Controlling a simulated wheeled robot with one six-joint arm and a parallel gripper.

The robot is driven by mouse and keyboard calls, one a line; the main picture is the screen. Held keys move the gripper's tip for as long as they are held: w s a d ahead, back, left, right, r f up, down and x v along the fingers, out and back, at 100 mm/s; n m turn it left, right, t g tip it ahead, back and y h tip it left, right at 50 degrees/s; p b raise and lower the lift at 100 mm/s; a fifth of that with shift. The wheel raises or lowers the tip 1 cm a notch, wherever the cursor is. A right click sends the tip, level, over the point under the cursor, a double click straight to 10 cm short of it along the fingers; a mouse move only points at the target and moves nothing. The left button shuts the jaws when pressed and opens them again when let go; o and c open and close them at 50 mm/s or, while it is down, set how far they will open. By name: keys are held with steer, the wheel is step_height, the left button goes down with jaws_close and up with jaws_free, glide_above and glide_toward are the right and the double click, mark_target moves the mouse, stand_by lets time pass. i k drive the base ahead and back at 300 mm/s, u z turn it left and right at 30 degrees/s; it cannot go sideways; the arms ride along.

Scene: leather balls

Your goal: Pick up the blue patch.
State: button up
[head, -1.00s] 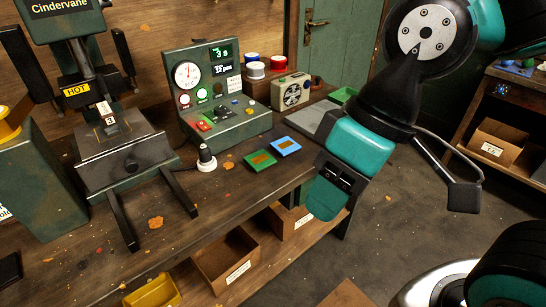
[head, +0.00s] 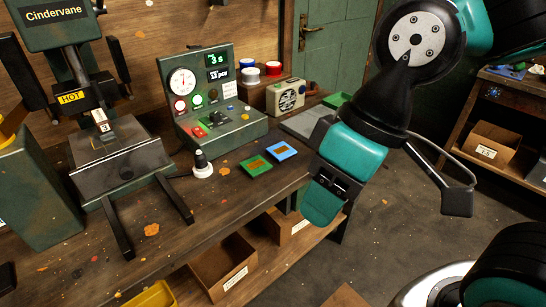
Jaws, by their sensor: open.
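The blue patch (head: 281,151) lies flat on the wooden bench in the head view, with a small brown mark at its middle. A green patch (head: 256,165) lies just to its left and nearer, also with a brown middle. My gripper (head: 322,205) is at the right, in front of the bench's front edge, apart from both patches. It is open and I see nothing in it. The near side of its fingers hides part of the bench edge.
A control box (head: 212,108) with a gauge stands behind the patches. A hot press (head: 115,160) stands further left. A radio (head: 286,96) and grey plate (head: 308,122) are behind. Open boxes (head: 226,265) sit below.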

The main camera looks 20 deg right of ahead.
mark_target(281, 152)
steer(key=k, duration=0.6)
steer(key=u, duration=0.55)
steer(key=i, duration=1.05)
steer(key=z, duration=0.6)
steer(key=i, duration=0.35)
steer(key=z, duration=0.4)
